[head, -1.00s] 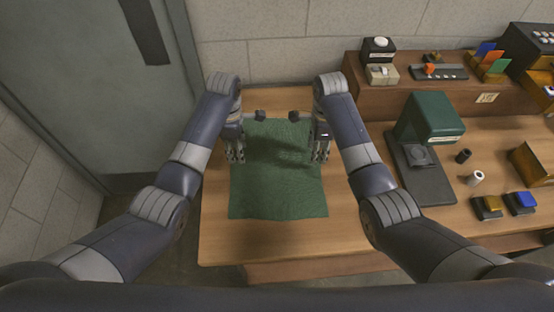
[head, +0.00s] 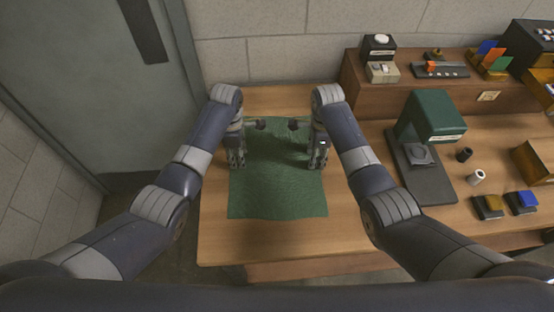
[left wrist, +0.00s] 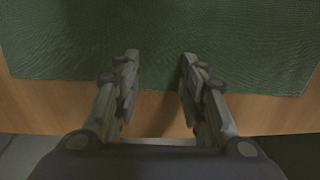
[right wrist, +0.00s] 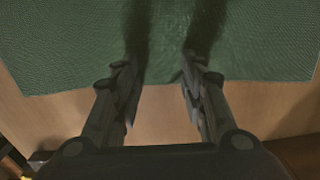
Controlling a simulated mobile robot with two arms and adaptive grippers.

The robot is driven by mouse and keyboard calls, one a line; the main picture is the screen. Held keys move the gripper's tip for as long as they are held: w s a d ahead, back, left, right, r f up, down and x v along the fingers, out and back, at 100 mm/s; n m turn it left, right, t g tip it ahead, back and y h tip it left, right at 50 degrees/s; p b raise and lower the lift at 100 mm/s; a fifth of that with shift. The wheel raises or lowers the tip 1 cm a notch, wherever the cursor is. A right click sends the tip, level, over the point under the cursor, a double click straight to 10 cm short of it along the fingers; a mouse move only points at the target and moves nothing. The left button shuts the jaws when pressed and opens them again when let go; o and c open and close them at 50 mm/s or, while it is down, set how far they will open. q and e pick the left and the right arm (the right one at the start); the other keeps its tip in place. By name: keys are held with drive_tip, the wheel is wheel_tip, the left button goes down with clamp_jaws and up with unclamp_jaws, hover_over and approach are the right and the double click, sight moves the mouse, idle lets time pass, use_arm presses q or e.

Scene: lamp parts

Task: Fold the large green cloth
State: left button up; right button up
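The large green cloth (head: 278,192) lies spread on the wooden table, its near edge roughly straight, with dark shading toward its far part. My left gripper (head: 237,166) is at the cloth's left side, and my right gripper (head: 316,164) is at its right side. In the left wrist view, the left fingers (left wrist: 161,58) are apart with nothing between them, over the cloth's edge (left wrist: 160,40). In the right wrist view, the right fingers (right wrist: 160,60) are also apart and empty over the cloth (right wrist: 80,45). Whether the fingertips touch the cloth is unclear.
The wooden table (head: 225,240) is bare in front of the cloth. To the right stand a green-and-black machine (head: 432,118), small cylinders (head: 475,177), and a yellow and a blue block (head: 521,202). A raised shelf (head: 400,97) and a wall are behind.

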use_arm(q)
drive_tip(key=shift+c, duration=0.3)
use_arm(e)
drive_tip(key=shift+c, duration=0.3)
use_arm(q)
drive_tip(key=shift+f, duration=0.1)
drive_tip(key=c, duration=0.7)
use_arm(e)
drive_tip(key=shift+f, duration=0.1)
drive_tip(key=c, duration=0.7)
use_arm(q)
drive_tip(key=shift+s+f, duration=0.1)
clamp_jaws()
use_arm(e)
drive_tip(key=shift+s+f, duration=0.1)
clamp_jaws()
